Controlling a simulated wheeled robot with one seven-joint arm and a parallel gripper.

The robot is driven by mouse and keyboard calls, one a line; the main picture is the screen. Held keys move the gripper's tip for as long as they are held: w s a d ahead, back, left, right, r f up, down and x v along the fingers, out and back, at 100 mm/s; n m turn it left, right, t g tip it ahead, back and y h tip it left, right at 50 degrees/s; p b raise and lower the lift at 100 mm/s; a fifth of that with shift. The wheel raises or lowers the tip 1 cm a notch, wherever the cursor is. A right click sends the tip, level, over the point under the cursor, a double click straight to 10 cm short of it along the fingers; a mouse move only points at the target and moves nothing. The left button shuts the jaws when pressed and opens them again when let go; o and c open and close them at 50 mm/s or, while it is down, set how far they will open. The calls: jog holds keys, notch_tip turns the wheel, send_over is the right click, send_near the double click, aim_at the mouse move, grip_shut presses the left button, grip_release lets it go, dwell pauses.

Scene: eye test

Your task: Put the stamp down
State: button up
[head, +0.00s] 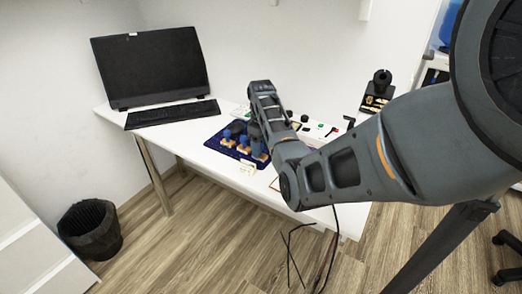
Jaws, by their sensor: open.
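Several stamps with blue handles and pale wooden bases stand on a dark blue tray (213,139) on the white table. One stamp (227,139) is at the left and another stamp (243,146) is beside it. A third stamp (258,154) is at the right, just below my gripper (255,141). My gripper points down over the right part of the tray and is open. Its fingertips are small and partly hidden by my arm, so I cannot tell whether they touch this stamp.
A black monitor (152,66) and keyboard (173,114) are at the table's left. A white panel with coloured buttons (318,130) and a black-and-gold device (378,92) stand behind my arm. A small pale card (248,168) lies at the front. A black bin (90,230) stands on the floor.

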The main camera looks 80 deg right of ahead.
notch_tip(320, 180, up, 10)
jog(key=shift+r, duration=0.15)
dwell(0.4)
